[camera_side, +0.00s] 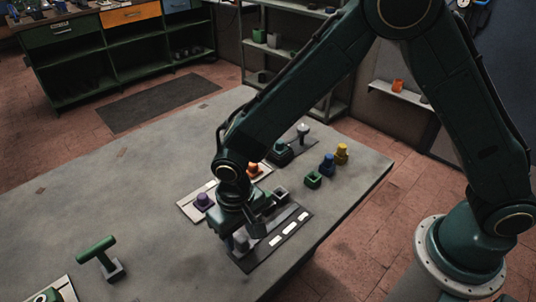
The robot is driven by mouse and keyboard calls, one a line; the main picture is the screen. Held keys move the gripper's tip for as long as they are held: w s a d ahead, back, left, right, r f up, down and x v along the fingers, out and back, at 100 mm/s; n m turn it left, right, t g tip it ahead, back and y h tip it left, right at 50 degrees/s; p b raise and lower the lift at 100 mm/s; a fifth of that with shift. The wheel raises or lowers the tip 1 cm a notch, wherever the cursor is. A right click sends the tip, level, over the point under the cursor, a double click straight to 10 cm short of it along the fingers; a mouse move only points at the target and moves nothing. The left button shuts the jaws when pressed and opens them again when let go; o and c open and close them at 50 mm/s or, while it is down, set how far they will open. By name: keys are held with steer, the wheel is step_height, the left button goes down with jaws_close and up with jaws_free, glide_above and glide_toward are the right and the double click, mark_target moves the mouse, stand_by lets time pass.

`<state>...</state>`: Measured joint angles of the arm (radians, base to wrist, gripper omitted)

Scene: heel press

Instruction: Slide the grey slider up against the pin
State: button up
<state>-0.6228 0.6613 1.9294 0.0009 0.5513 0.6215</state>
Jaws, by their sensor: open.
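A dark rail board (297,215) with white marks lies on the grey table, below and to the right of my gripper. My gripper (244,240) is open, pointing down over the left part of this board. A small grey block, seemingly the grey slider (241,242), shows beside the fingers. Whether they touch it I cannot tell. The pin cannot be made out; my gripper and wrist hide part of the board.
A pale board with a purple knob (204,200) lies left of my gripper. An orange piece (253,169), a green block (313,180), a blue piece (327,164) and a yellow piece (342,153) stand behind. A green T-handle (96,249) stands at front left.

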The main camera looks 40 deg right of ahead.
steer(key=shift+f, duration=1.25)
jaws_close()
